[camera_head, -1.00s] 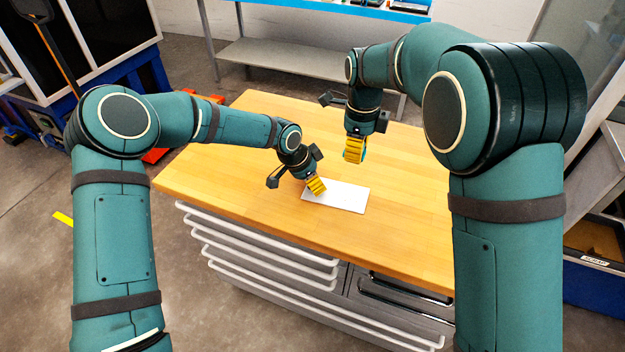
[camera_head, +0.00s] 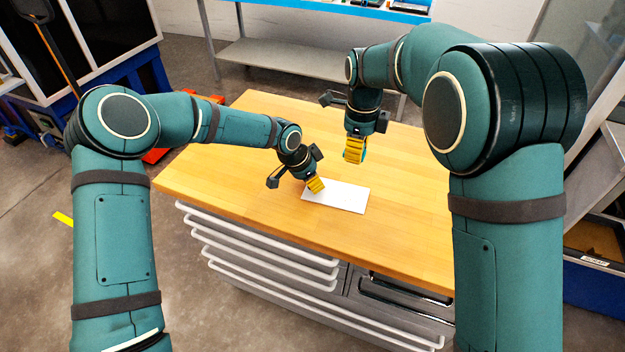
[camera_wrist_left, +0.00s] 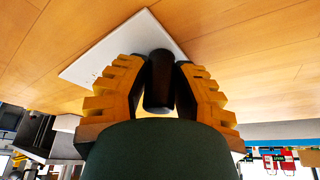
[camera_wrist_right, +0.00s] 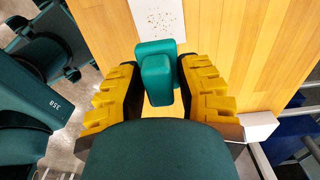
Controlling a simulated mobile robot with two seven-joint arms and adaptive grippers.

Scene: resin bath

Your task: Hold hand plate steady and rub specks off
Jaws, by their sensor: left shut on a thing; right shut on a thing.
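The white hand plate (camera_head: 345,197) lies flat on the wooden worktop. Small brown specks (camera_wrist_right: 160,22) show on it in the right wrist view. My left gripper (camera_head: 315,187) is at the plate's left end, shut on a dark upright cylinder, which shows between its fingers in the left wrist view (camera_wrist_left: 159,82); its foot and any join to the plate are hard to see. My right gripper (camera_head: 354,155) is above the worktop, beyond the plate, shut on a teal block (camera_wrist_right: 157,78). The block appears clear of the plate.
The worktop (camera_head: 240,150) is bare around the plate. It tops a grey drawer cabinet with white handles (camera_head: 260,255). A metal shelf rack (camera_head: 285,58) stands behind, and dark cabinets on a blue base (camera_head: 120,75) stand at the left.

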